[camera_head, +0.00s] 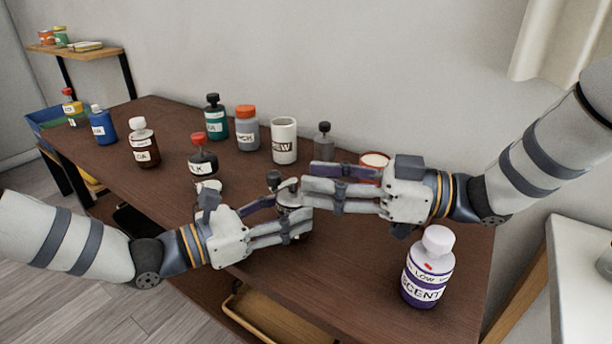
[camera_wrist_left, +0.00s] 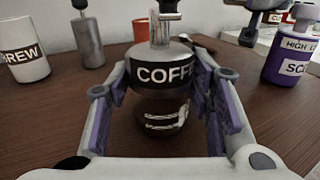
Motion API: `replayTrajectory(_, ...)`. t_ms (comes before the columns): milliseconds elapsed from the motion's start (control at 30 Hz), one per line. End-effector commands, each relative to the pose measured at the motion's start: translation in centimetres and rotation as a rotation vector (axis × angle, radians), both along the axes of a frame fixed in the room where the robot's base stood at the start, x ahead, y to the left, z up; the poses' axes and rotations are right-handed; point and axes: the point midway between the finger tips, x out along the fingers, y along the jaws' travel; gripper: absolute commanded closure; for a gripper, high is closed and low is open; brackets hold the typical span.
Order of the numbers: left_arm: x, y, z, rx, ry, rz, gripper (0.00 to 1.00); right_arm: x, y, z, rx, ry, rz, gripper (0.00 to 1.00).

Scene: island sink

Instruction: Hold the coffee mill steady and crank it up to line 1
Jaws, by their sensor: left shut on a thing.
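The coffee mill (camera_wrist_left: 160,76) stands upright in the left wrist view, with a black label reading "COFF", a glass lower part with white lines, and a metal crank post topped by a dark knob. In the head view the mill is largely hidden behind the grippers; a dark crank knob (camera_head: 273,178) shows. My left gripper (camera_head: 297,222) is shut on the mill's glass body, one finger on each side, as the left wrist view (camera_wrist_left: 163,108) shows. My right gripper (camera_head: 308,181) comes in from the right above the mill; its fingertip gap is unclear.
A purple-labelled bottle (camera_head: 428,270) stands at the front right. The "BREW" canister (camera_head: 284,141), a grey bottle (camera_head: 323,147) and a red-rimmed cup (camera_head: 374,162) stand behind the mill. Several bottles, including a dark one with a red cap (camera_head: 203,158), stand left.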

Motion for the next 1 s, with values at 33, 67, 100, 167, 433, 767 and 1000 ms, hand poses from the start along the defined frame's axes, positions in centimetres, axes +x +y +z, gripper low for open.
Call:
replayTrajectory(33, 0.0, 0.0, 0.0, 0.000, 0.000, 0.000, 0.84, 0.0, 0.0, 0.0, 0.000, 0.000, 0.000, 0.60)
replayTrajectory(67, 0.0, 0.0, 0.0, 0.000, 0.000, 0.000, 0.84, 0.0, 0.0, 0.0, 0.000, 0.000, 0.000, 0.60)
replayTrajectory(100, 0.0, 0.0, 0.0, 0.000, 0.000, 0.000, 0.84, 0.0, 0.0, 0.0, 0.000, 0.000, 0.000, 0.60)
replayTrajectory(167, 0.0, 0.0, 0.0, 0.000, 0.000, 0.000, 0.84, 0.0, 0.0, 0.0, 0.000, 0.000, 0.000, 0.60)
replayTrajectory(433, 0.0, 0.0, 0.0, 0.000, 0.000, 0.000, 0.84, 0.0, 0.0, 0.0, 0.000, 0.000, 0.000, 0.60)
replayTrajectory(767, 0.0, 0.0, 0.0, 0.000, 0.000, 0.000, 0.30, 0.0, 0.0, 0.0, 0.000, 0.000, 0.000, 0.60)
replayTrajectory(1000, -0.7, 1.7, 0.0, 0.000, 0.001, 0.004, 0.30, 0.0, 0.0, 0.0, 0.000, 0.000, -0.001, 0.60)
